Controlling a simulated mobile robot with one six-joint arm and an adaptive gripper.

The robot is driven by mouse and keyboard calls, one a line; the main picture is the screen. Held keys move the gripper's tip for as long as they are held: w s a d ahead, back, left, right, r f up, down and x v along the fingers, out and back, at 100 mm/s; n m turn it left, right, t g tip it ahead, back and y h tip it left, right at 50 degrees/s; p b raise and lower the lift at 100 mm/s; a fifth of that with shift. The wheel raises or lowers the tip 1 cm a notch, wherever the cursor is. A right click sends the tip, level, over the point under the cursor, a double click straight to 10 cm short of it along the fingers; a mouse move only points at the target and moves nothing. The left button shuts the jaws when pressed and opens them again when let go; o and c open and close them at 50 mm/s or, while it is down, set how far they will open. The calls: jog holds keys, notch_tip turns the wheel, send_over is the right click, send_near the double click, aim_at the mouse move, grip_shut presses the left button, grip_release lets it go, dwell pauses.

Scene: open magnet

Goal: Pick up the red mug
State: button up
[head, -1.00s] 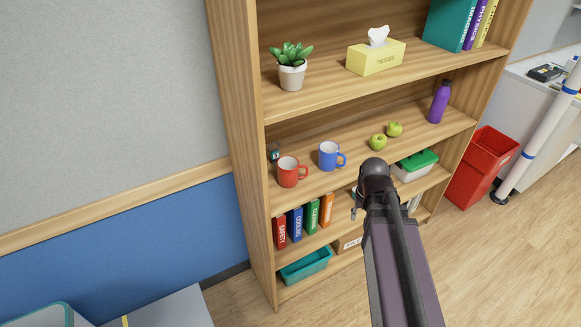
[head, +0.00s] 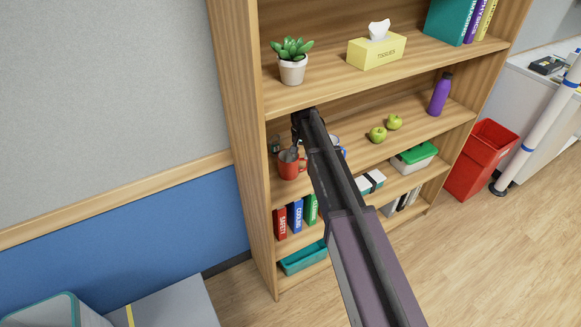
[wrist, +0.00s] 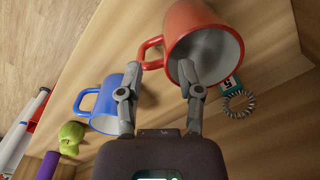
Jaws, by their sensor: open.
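The red mug (head: 288,170) stands on the middle shelf near its left end. In the wrist view the red mug (wrist: 205,22) is close, with its open rim toward the camera and its handle at left. My gripper (wrist: 159,68) is open and empty. Its right fingertip overlaps the mug's opening and its left fingertip is left of the handle, so the handle and near wall appear between them. I cannot tell whether a finger touches the mug. In the head view my gripper (head: 294,152) is at the mug's top, partly hidden by my arm.
The blue mug (wrist: 108,97) is close beside my left finger; my arm mostly hides it in the head view. A coiled ring with a small tag (wrist: 238,100) lies right of the red mug. Green apples (head: 378,134) and a purple bottle (head: 440,95) stand further right. The upper shelf is above.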

aim_at(297, 175)
jog(key=shift+w+a, duration=0.2)
jog(key=shift+a, duration=0.05)
jog(key=shift+f, duration=0.1)
jog(key=shift+f+b, duration=1.1)
jog(key=shift+b, duration=0.1)
jog(key=shift+a+f+b, duration=0.2)
jog(key=shift+f+b, duration=2.35)
jog(key=shift+f, duration=0.05)
jog(key=shift+s, duration=0.1)
grip_shut()
